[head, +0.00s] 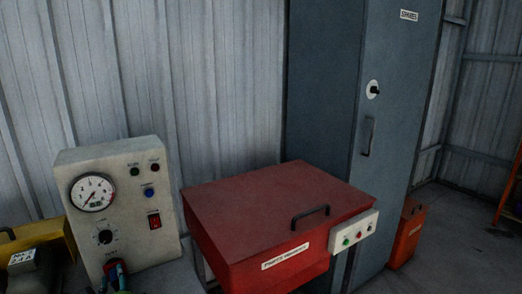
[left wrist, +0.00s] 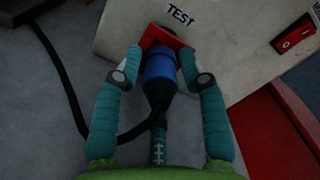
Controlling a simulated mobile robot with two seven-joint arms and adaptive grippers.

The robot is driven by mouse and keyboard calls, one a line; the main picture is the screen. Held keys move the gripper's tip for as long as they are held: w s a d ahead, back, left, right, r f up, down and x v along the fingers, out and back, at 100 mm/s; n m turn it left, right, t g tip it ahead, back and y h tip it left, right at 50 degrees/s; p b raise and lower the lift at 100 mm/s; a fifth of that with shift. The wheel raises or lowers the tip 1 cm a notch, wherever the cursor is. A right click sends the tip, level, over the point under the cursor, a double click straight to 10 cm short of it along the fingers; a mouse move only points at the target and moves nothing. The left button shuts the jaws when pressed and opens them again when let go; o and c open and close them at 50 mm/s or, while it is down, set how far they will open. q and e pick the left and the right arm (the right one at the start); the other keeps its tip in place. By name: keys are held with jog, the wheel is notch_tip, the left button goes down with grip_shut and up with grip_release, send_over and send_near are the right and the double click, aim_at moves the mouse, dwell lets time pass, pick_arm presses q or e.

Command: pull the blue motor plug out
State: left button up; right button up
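The blue motor plug (left wrist: 160,70) sits in a red-framed socket (left wrist: 168,37) on the pale control box (head: 80,165), below the label TEST. A black cable runs from the back of the plug and off along the left in the left wrist view. My left gripper (left wrist: 162,56) has its teal fingers on either side of the plug, with narrow gaps, and looks open. In the head view my left gripper (head: 117,272) shows at the lower left edge, in front of the box, and hides most of the plug. My right gripper is not in view.
The box carries a gauge (head: 92,192), a knob (head: 105,237) and a red switch (head: 154,220). A red lidded chest (head: 270,205) stands right of it, with a grey cabinet (head: 330,90) behind. A yellow machine (head: 35,240) is at the left edge.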

aim_at(117, 288)
pick_arm(q)
grip_shut()
jog(key=shift+s+d, duration=0.1)
jog(key=shift+s+d+f, duration=0.1)
jog(key=shift+s, duration=0.05)
jog(key=shift+s+d, duration=0.2)
jog(key=shift+s, duration=0.2)
jog(key=shift+p+v, duration=0.45)
jog(key=shift+v, duration=1.8)
